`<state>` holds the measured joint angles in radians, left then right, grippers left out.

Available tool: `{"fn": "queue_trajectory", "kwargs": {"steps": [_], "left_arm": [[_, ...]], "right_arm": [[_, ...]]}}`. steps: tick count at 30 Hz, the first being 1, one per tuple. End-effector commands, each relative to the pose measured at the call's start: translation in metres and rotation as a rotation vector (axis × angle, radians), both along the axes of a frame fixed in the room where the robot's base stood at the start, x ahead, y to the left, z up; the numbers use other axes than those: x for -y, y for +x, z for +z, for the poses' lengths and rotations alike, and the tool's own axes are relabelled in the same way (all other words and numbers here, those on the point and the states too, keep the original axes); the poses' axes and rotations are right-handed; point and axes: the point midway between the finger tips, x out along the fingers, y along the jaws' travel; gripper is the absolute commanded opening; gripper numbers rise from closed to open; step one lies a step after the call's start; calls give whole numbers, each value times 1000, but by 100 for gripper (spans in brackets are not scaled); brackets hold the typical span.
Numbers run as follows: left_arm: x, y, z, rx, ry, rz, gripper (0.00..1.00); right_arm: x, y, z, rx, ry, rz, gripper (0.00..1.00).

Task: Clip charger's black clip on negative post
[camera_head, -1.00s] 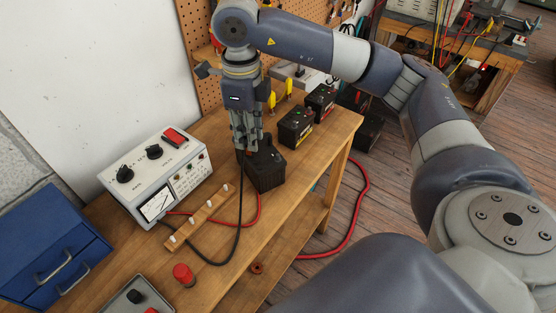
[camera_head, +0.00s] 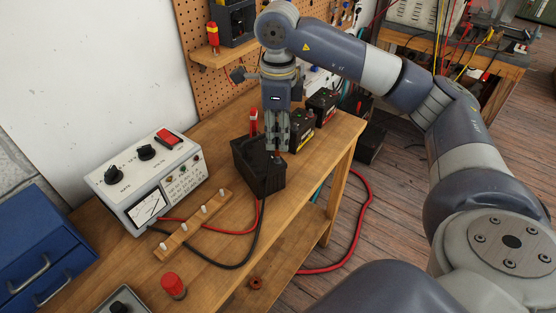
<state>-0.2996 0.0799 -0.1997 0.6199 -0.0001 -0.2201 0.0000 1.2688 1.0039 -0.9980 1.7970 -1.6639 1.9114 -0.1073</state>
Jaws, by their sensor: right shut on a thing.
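The charger (camera_head: 152,185) is a white box with dials and a red switch on the bench's left. A black battery (camera_head: 255,168) stands to its right, with a red clip (camera_head: 254,122) upright at its back. My right gripper (camera_head: 276,150) points down over the battery's right end, shut on the black clip, which is mostly hidden by the fingers. The black cable (camera_head: 258,225) runs from the charger across the bench and up the battery's front towards the gripper. The negative post is hidden, so I cannot tell whether the clip touches it. My left gripper is out of view.
A wooden strip with white pegs (camera_head: 192,228) lies before the charger. A red knob (camera_head: 174,286) and a blue toolbox (camera_head: 40,245) are nearer. Smaller batteries (camera_head: 322,104) stand behind the gripper, close to the right bench edge. A pegboard (camera_head: 215,85) rises behind.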

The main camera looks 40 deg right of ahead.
Motion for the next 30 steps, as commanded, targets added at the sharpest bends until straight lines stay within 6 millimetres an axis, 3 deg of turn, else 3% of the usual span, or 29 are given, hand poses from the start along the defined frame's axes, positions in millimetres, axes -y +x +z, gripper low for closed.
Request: {"fn": "queue_trajectory", "kwargs": {"steps": [30], "left_arm": [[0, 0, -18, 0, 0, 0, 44]], "right_arm": [[0, 0, -24, 0, 0, 0, 10]]}}
